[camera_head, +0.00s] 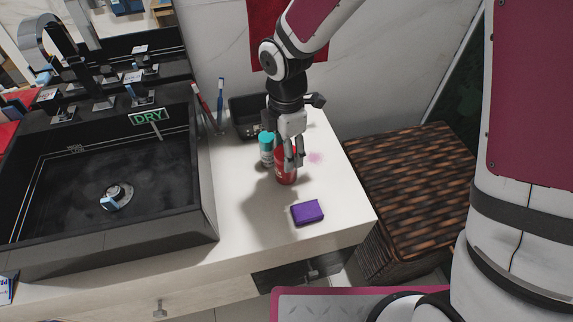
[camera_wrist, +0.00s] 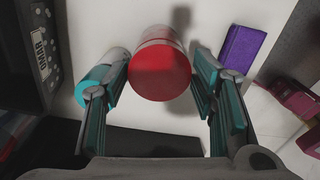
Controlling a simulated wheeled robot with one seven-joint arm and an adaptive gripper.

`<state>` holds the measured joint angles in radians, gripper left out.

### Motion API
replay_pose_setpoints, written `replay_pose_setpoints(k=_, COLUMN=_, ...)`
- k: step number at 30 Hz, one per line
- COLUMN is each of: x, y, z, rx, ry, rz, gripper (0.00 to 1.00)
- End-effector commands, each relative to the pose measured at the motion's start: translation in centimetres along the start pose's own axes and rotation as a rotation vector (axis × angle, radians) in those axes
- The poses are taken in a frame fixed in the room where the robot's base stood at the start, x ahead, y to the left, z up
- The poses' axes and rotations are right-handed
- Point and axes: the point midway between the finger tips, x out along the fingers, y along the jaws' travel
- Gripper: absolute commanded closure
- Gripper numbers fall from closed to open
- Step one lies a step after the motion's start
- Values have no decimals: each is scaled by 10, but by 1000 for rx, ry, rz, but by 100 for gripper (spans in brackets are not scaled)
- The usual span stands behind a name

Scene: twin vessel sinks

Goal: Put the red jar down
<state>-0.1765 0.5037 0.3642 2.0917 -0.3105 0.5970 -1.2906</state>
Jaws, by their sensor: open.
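The red jar (camera_head: 286,174) stands upright on the white counter, to the right of the black sink. My gripper (camera_head: 294,160) is just above and around its upper part in the head view, hiding some of it. In the wrist view the red jar (camera_wrist: 160,70) lies between and slightly beyond the fingertips of my gripper (camera_wrist: 160,85). The fingers are spread, with a gap visible on the right side; contact on the left is hard to tell.
A teal-capped can (camera_head: 266,148) stands close to the jar's left. A purple box (camera_head: 307,212) lies toward the counter's front. A black tray (camera_head: 248,117) and toothbrushes (camera_head: 220,103) are behind. The black sink (camera_head: 205,215) is left; a wicker basket (camera_head: 410,175) stands right.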

Motion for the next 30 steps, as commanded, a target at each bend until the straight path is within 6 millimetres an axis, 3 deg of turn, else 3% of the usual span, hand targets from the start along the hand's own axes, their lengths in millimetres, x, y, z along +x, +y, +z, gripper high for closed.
replay_pose_setpoints(k=12, x=49, y=0, z=0, rx=0, ry=0, rz=-1, gripper=48)
replay_pose_setpoints(k=20, x=52, y=0, z=0, rx=1, ry=0, rz=0, gripper=48)
replay_pose_setpoints(k=21, x=52, y=0, z=0, rx=1, ry=0, rz=0, gripper=50)
replay_pose_setpoints(k=26, x=52, y=0, z=0, rx=1, ry=0, rz=0, gripper=86)
replay_pose_setpoints(k=30, x=51, y=0, z=0, rx=1, ry=0, rz=1, gripper=91)
